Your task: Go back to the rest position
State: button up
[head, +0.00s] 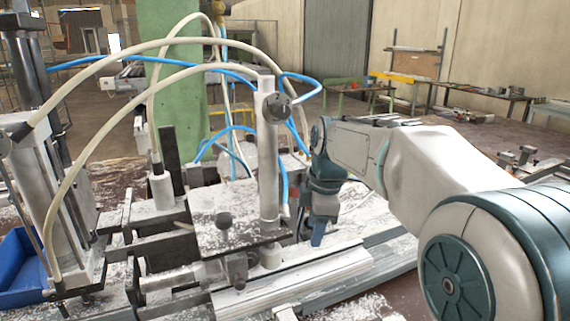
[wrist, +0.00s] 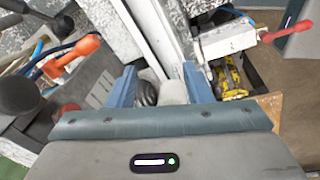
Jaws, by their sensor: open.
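My gripper (head: 317,238) points down beside the clamp bench in the head view, just right of the upright metal post (head: 267,160). In the wrist view the two blue fingers of my gripper (wrist: 161,86) stand apart, with no held object visible. A pale rounded part (wrist: 173,93) and a dark ribbed part show between or behind the fingers; I cannot tell whether they touch. A long white profile (head: 300,283) lies on the bench in front of the gripper. Much of the fingers is hidden in the head view.
An orange-red handle (wrist: 72,57) is left of the fingers, and another red handle (wrist: 290,27) is at the upper right. Pale and blue hoses (head: 160,45) arch over the bench. A blue bin (head: 20,272) is at the left.

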jog(key=s+d+f+m, duration=0.3)
jog(key=s+f+m, duration=0.1)
jog(key=s+m, duration=0.5)
jog(key=s+d+f+m+t+h, duration=0.1)
jog(key=s+d+f+m, duration=0.3)
jog(key=s+m, duration=0.5)
jog(key=shift+s+d+f, duration=0.2)
jog(key=shift+s+f, duration=0.5)
jog(key=shift+s, duration=0.5)
